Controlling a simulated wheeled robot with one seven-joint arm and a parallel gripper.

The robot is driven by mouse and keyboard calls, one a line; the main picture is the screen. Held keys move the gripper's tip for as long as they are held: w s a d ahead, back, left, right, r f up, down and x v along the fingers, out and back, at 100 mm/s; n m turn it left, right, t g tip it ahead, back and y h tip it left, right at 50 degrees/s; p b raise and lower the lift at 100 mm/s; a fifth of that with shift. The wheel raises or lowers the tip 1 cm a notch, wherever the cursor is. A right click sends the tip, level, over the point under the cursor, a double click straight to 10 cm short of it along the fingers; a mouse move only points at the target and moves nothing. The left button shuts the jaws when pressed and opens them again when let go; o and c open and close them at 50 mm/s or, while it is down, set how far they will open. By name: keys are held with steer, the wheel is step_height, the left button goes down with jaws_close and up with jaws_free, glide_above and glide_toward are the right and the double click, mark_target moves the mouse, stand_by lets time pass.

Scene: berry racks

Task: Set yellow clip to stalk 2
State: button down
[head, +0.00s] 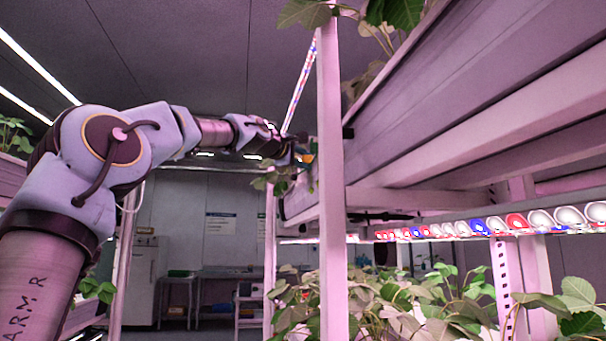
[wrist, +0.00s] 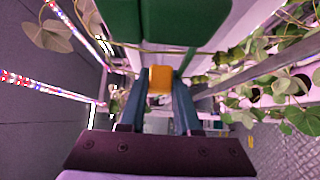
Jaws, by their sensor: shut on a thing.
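In the wrist view the yellow clip (wrist: 160,80) sits between the two dark fingertips of my gripper (wrist: 161,90), which is shut on it. A thin pale stalk (wrist: 140,50) runs across just beyond the clip, in front of a green surface. I cannot tell whether the clip touches it, and no number marks it as stalk 2. In the head view my gripper (head: 302,150) is at the end of the outstretched arm, beside the upper rack, partly hidden by the white post. A tiny spot of yellow shows there.
Large green blocks (wrist: 180,20) fill the top of the wrist view. A white rack post (head: 330,200) stands close to my gripper. The upper trough (head: 470,110) extends right, with leaves (head: 305,12) above. Lower plants (head: 400,305) and a light strip (head: 470,227) lie beneath.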

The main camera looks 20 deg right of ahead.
steer(key=shift+s+a, duration=0.15)
steer(key=shift+s, duration=0.5)
steer(key=c, duration=0.6)
jaws_free()
steer(key=shift+s+a+f+b, duration=0.15)
steer(key=shift+s+a+b, duration=0.1)
steer(key=shift+a+b, duration=0.3)
steer(key=b+v, duration=0.8)
steer(key=v, duration=0.1)
steer(key=shift+s+a, duration=0.15)
steer(key=shift+s, duration=0.15)
